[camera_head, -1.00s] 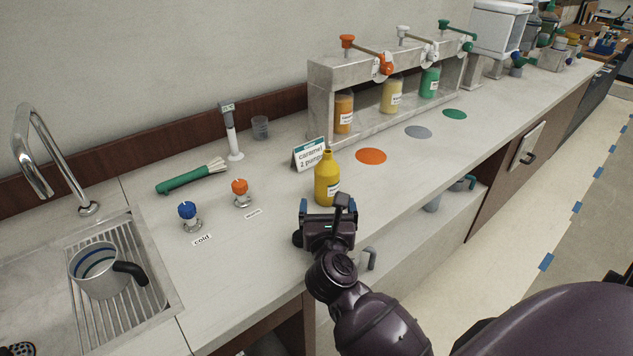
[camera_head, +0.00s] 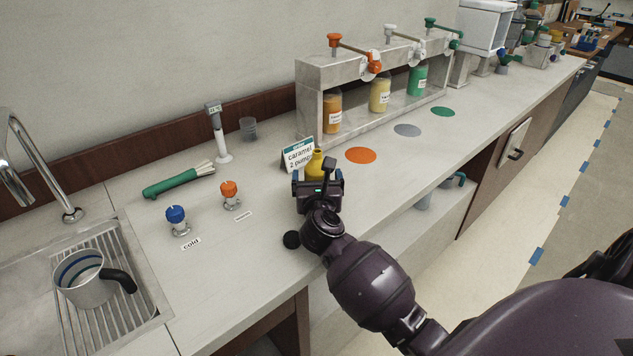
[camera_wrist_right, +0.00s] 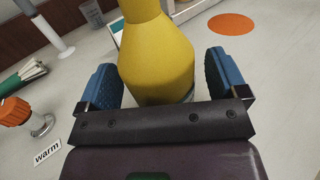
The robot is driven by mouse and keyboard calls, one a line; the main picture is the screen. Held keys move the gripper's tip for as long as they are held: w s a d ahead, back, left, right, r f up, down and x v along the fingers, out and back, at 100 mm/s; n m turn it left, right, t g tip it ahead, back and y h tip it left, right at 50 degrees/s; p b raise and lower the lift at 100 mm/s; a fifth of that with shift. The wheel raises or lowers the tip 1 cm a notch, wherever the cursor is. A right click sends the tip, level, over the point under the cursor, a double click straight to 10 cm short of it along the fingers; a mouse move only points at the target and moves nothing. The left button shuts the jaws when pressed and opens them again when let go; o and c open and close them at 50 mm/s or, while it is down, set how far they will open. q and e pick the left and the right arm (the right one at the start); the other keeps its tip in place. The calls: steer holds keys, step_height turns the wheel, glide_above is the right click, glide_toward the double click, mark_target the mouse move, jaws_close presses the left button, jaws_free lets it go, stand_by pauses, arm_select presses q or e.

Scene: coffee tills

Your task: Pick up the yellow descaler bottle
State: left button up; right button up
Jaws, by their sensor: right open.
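The yellow descaler bottle (camera_head: 315,163) stands upright on the counter, in front of the caramel sign. In the head view my right gripper covers its lower part. In the right wrist view the bottle (camera_wrist_right: 158,55) stands between the two blue-padded fingers of my right gripper (camera_wrist_right: 164,85). My right gripper (camera_head: 319,180) reaches in from the front edge of the counter. My left gripper is not in view.
The caramel sign (camera_head: 298,153) stands close behind the bottle. An orange disc (camera_head: 361,155) lies to its right, below the syrup dispenser (camera_head: 310,85). Blue (camera_head: 176,220) and orange (camera_head: 230,195) taps stand to the left. A mug (camera_head: 84,280) sits on the sink drainer.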

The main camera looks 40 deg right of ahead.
steer(key=shift+w+d, duration=0.1)
steer(key=shift+w, duration=0.1)
steer(key=shift+c, duration=0.6)
steer(key=c, duration=0.9)
steer(key=shift+c, duration=0.6)
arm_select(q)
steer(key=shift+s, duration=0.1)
arm_select(e)
steer(key=shift+r, duration=0.1)
